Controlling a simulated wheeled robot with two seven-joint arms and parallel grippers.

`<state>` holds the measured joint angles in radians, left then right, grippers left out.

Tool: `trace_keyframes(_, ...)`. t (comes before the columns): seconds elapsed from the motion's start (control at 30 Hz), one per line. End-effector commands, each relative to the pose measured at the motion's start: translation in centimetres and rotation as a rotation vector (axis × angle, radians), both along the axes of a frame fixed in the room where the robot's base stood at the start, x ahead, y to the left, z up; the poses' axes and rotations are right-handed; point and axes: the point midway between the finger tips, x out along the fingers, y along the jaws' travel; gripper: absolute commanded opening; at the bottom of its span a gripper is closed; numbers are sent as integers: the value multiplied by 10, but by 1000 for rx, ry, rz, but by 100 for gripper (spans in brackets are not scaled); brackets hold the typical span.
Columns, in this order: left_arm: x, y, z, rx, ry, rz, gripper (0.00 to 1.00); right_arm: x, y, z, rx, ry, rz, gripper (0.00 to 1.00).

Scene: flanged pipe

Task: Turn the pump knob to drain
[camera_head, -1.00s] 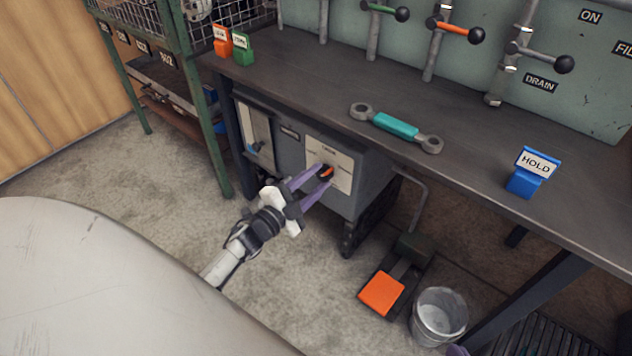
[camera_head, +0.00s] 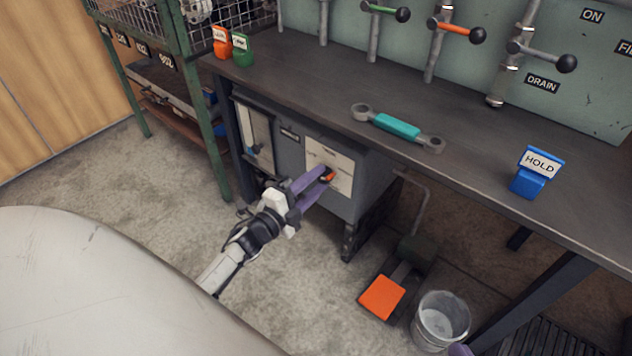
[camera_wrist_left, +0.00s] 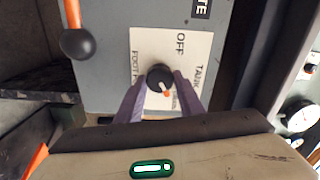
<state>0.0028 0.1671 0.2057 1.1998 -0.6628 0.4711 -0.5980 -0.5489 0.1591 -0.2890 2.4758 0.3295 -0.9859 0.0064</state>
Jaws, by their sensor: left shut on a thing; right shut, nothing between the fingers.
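The pump knob (camera_wrist_left: 158,78) is black with an orange pointer and sits on a pale label plate (camera_wrist_left: 143,45) on the grey pump cabinet (camera_head: 291,153). In the left wrist view its pointer points down and slightly right. The plate reads OFF, TANK and FOOT with cut-off letters; another label by the right finger is partly hidden. My left gripper (camera_wrist_left: 160,88) has its purple fingers shut on the knob; it also shows in the head view (camera_head: 326,175). My right gripper (camera_head: 459,350) shows only as a purple tip at the bottom edge, shut and empty.
The bench (camera_head: 300,75) overhangs the cabinet and carries a teal-handled wrench (camera_head: 396,126) and a blue HOLD sign (camera_head: 537,172). An orange foot pedal (camera_head: 382,297) and a bucket (camera_head: 440,320) stand on the floor to the right. A green rack (camera_head: 205,120) stands left.

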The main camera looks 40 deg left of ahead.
Motion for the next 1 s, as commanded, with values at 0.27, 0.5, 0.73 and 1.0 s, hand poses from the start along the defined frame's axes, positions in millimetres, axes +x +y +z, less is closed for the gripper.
trace_keyframes(0.27, -1, 0, -1, 4, 3, -1, 53, 0, 0, -2, -2, 3, 1, 0)
trace_keyframes(0.5, 0, 0, 0, 2, 1, 0, 53, 0, 0, -2, -3, 3, 0, 0)
trace_keyframes(0.73, -21, 2, 1, 1, 4, 0, 53, 0, -3, 0, -24, 11, -2, 0)
trace_keyframes(1.0, -75, 6, 1, 0, 4, 0, 53, -2, -12, -15, -91, 59, -2, 0)
